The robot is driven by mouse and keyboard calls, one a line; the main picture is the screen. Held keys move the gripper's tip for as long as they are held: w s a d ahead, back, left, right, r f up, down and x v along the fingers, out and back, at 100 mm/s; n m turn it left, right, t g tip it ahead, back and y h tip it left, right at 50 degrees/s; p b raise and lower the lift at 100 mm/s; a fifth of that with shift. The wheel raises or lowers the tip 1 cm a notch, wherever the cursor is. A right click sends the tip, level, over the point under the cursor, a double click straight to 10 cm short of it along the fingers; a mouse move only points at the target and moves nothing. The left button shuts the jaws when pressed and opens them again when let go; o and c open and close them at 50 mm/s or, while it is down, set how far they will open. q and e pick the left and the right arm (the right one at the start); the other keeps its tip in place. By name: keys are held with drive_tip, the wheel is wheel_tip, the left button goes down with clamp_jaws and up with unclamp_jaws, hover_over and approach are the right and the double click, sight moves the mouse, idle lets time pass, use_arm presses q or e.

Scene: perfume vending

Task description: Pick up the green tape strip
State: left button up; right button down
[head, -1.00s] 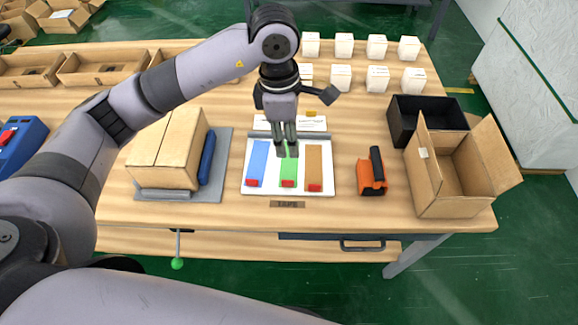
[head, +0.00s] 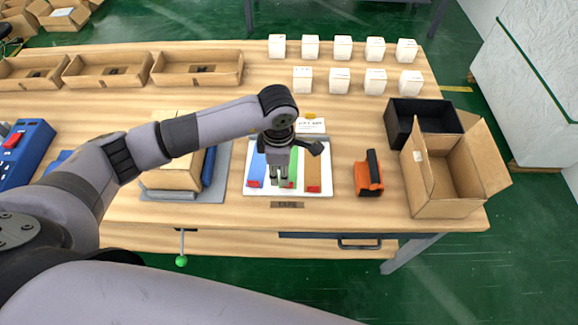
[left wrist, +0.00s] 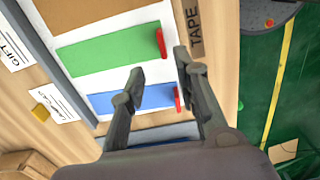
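The green tape strip (head: 293,167) lies on a white board (head: 325,168) between a blue strip (head: 257,167) and a brown strip (head: 312,168). In the left wrist view the green strip (left wrist: 108,50) lies flat, with a red tab (left wrist: 161,42) at its end. My left gripper (head: 279,185) is over the board near the strips' front ends and hides part of the green strip in the head view. Its fingers (left wrist: 159,68) are apart with nothing between them. The red tab is just beyond the fingertips. My right gripper is not in view.
An orange tape dispenser (head: 368,176) and an open carton (head: 435,185) stand to the right, with a black bin (head: 425,115) behind. A closed carton (head: 170,180) stands left of the board. Several white boxes (head: 343,48) stand at the back. A TAPE label (left wrist: 196,30) marks the front edge.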

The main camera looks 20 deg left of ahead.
use_arm(q)
drive_tip(key=f, duration=0.1)
drive_tip(key=f+p, duration=0.1)
drive_tip(key=f, duration=0.1)
drive_tip(key=shift+s+d+f, duration=0.2)
drive_tip(key=shift+s+f, duration=0.1)
drive_tip(key=shift+f, duration=0.4)
clamp_jaws()
